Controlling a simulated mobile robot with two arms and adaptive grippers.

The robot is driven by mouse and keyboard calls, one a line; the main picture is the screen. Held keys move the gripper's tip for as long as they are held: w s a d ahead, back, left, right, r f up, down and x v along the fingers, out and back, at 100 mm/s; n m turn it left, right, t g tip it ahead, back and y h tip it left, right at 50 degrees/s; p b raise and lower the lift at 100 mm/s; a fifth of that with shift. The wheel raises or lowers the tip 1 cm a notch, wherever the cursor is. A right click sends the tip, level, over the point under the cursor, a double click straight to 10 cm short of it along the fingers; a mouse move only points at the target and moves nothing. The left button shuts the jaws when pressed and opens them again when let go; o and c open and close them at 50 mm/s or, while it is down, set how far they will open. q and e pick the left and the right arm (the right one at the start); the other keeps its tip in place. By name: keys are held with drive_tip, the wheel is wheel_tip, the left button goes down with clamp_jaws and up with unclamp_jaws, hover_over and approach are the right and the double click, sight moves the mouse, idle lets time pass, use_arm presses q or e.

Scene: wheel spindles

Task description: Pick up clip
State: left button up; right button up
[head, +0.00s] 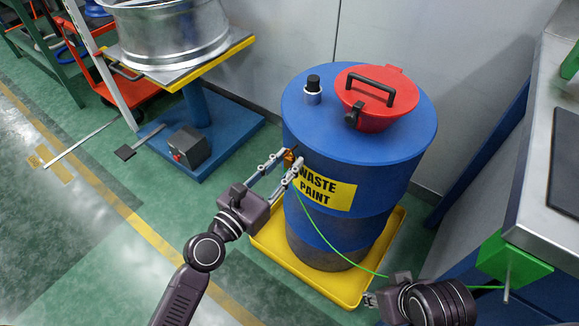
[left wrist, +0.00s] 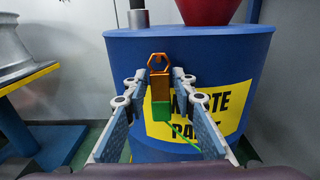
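The clip (head: 290,158), orange with a green lower part, is at the front of the blue waste paint drum (head: 350,225). A thin green cable (head: 335,240) hangs from it. In the left wrist view the clip (left wrist: 160,84) stands upright between the fingers of my left gripper (left wrist: 158,85), with gaps on both sides. My left gripper (head: 278,168) is open around it in the head view. Whether the clip touches the drum is hard to tell. My right gripper (head: 370,299) is low at the right, away from the clip; its fingers are mostly hidden.
The drum stands in a yellow tray (head: 268,258) and has a red lid (head: 380,98) on top. The cable runs right toward a green block (head: 513,260) at the metal bench (head: 520,160). A wheel rim (head: 170,35) sits on a stand. Green floor is open at left.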

use_arm(q)
clamp_jaws()
drive_tip(key=shift+r, duration=0.1)
